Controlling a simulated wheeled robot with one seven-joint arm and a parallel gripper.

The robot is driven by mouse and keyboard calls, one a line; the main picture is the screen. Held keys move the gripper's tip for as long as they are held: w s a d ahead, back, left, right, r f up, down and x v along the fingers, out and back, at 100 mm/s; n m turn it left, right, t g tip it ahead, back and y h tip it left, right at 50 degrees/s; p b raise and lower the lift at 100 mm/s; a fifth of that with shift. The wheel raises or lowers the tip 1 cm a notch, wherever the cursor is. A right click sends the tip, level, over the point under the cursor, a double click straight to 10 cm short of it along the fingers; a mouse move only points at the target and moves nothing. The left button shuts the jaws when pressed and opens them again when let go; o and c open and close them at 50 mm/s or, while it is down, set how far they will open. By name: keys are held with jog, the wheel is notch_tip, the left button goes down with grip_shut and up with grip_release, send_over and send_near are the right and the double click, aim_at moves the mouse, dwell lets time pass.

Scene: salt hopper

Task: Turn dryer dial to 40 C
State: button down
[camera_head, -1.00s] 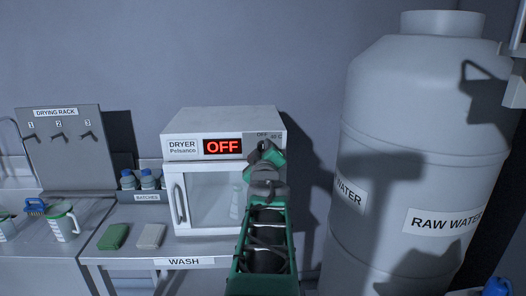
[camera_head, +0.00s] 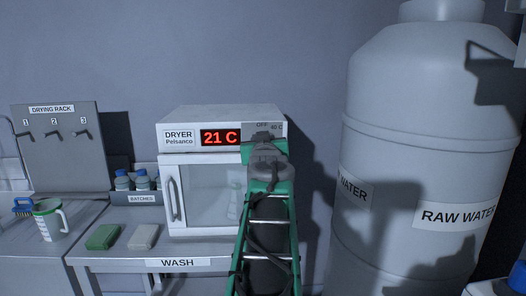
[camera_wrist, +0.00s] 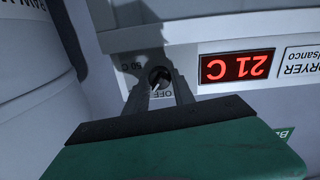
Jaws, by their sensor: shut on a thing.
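The white dryer (camera_head: 220,114) stands on the steel counter, and its red display (camera_head: 220,137) reads 21 C. My gripper (camera_head: 263,143) is at the control panel right of the display and hides the dial in the head view. In the wrist view, which is upside down, the dark round dial (camera_wrist: 159,74) sits between the two fingertips of my gripper (camera_wrist: 159,84), which is shut on it. An OFF mark (camera_wrist: 164,95) and a temperature mark (camera_wrist: 130,67) are printed by the dial. In the head view a 40 C mark (camera_head: 277,127) shows at the panel's right.
A large raw water tank (camera_head: 430,150) stands close on the right. A drying rack (camera_head: 60,148), bottles (camera_head: 140,180), a jug (camera_head: 50,220), a green block (camera_head: 103,237) and a pale block (camera_head: 144,236) are at the left. The dryer door (camera_head: 205,195) is shut.

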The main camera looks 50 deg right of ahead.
jog(key=shift+m+b, duration=0.7)
jog(key=shift+m, duration=0.2)
jog(key=c, duration=1.1)
grip_release()
jog(key=shift+o, duration=0.2)
jog(key=b+v, duration=0.1)
jog(key=v, duration=0.6)
jog(key=shift+s+a, duration=0.25)
jog(key=shift+a, duration=0.1)
jog(key=shift+r, duration=0.1)
